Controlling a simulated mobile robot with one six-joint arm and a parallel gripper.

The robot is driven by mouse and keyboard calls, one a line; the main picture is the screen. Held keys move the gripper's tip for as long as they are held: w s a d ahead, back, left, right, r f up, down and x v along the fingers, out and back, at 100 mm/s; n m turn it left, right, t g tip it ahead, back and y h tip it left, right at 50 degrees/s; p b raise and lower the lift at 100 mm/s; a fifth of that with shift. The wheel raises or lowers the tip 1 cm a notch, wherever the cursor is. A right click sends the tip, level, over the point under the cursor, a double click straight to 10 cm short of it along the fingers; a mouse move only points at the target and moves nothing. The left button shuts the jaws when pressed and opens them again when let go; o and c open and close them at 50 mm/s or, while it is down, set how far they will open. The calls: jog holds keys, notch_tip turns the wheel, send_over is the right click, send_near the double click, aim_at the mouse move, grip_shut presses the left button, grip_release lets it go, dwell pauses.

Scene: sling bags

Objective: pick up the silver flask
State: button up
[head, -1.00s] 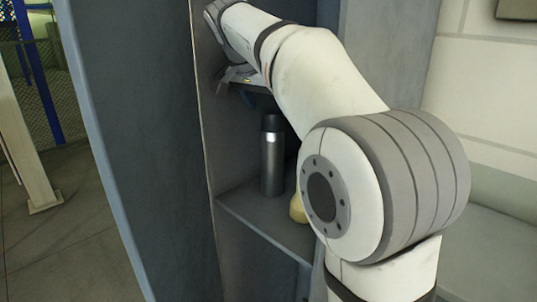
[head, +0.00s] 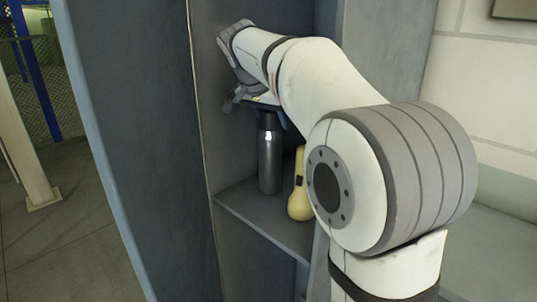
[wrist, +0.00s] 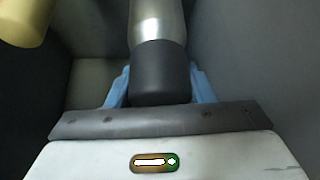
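The silver flask (head: 270,165), with a dark cap, stands upright on a shelf inside the grey cabinet. My gripper (head: 268,112) is over its top in the head view, partly hidden by my arm. In the wrist view the flask (wrist: 158,18) runs down from the top edge, its black cap towards the gripper. The blue fingers of my gripper (wrist: 161,75) stand one on each side of the cap. They look open around it; whether either touches it is unclear.
A pale yellow flashlight-like object (head: 299,195) stands right of the flask on the same shelf (head: 262,222); it also shows at the wrist view's upper left (wrist: 25,20). The cabinet's side wall (head: 150,150) is close on the left.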

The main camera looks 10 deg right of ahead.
grip_shut()
jog(key=shift+r, duration=0.1)
dwell(0.4)
